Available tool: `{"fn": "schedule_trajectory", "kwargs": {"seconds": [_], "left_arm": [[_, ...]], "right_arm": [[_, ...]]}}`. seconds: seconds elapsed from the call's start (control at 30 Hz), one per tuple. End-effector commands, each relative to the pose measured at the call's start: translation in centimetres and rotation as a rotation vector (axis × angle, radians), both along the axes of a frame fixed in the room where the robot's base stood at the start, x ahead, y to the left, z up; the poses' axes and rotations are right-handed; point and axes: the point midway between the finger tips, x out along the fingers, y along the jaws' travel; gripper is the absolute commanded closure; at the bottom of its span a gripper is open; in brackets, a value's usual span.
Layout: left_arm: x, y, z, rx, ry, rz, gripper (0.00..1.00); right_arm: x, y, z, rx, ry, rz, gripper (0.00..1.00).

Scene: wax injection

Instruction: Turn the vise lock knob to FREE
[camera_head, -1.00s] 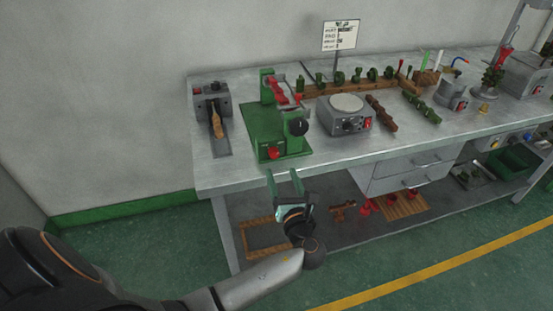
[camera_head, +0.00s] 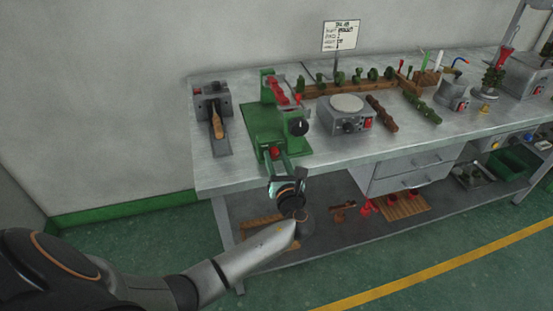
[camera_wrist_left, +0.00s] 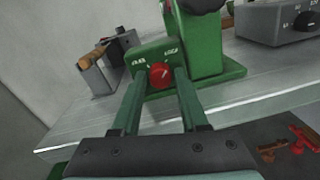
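The green vise (camera_head: 258,123) stands on the bench near its front left edge. Its red lock knob (camera_wrist_left: 160,74) is on the front of the vise, with small white lettering above it on both sides. A light mark on the knob is too small to read surely. My left gripper (camera_head: 272,157) points at the knob from the front. In the left wrist view its fingers (camera_wrist_left: 159,84) are open, one on each side of the knob, with a small gap seeming to show on both sides. My right gripper is not in view.
A grey device with a wooden handle (camera_head: 218,126) stands left of the vise. A grey hot plate (camera_head: 345,123) stands to its right. A black knob (camera_head: 298,126) sticks out from the vise's right side, above my fingers. The bench's front edge is below my gripper.

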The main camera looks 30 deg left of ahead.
Motion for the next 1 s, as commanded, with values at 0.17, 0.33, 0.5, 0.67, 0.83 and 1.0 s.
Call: {"fn": "schedule_trajectory", "kwargs": {"seconds": [0.17, 0.33, 0.5, 0.67, 0.83, 1.0], "left_arm": [[-0.02, -0.03, -0.02, 0.0, 0.0, 0.0, 0.78], [-0.02, -0.05, -0.02, 0.0, 0.0, 0.0, 0.97], [-0.03, -0.05, -0.03, -0.001, 0.001, 0.0, 1.0], [-0.03, -0.06, -0.05, -0.003, -0.001, -0.001, 1.0], [-0.04, -0.06, -0.13, -0.023, -0.026, 0.0, 1.0], [-0.05, -0.07, -0.21, -0.078, -0.09, 0.0, 1.0]], "right_arm": [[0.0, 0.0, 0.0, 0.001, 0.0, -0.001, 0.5], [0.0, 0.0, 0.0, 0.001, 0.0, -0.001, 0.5], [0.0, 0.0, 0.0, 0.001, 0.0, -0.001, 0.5], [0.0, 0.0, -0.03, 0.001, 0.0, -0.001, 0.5], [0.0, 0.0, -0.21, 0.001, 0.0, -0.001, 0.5], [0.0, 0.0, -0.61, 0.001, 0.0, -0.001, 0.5]]}}
